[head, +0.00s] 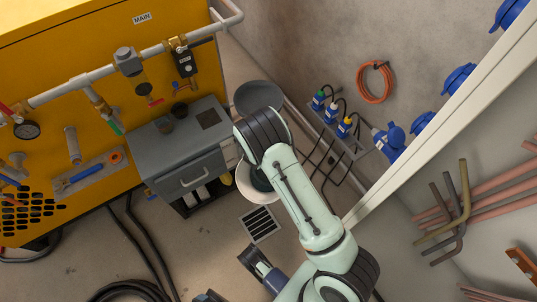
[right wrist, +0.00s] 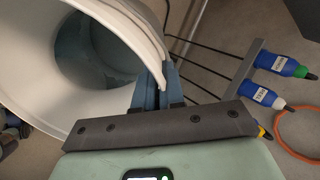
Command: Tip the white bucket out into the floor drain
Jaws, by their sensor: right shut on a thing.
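The white bucket (head: 246,190) shows in the head view beside the grey cabinet, partly hidden by my right arm. Its mouth faces up toward the head camera, and dark bluish-grey contents show inside. I cannot tell whether it touches the floor. The floor drain (head: 262,224), a slotted grate, lies just below the bucket in the picture. In the right wrist view, my right gripper (right wrist: 160,85) is shut on the rim of the bucket (right wrist: 105,105), which fills the upper left. My right arm hides this gripper in the head view.
The grey cabinet (head: 180,150) stands against the yellow machine (head: 70,50). A grey round basin (head: 258,96) is behind it. Blue plugs (head: 344,127) with black cables hang near the wall at right. Black hoses (head: 150,250) lie on the floor left of the drain.

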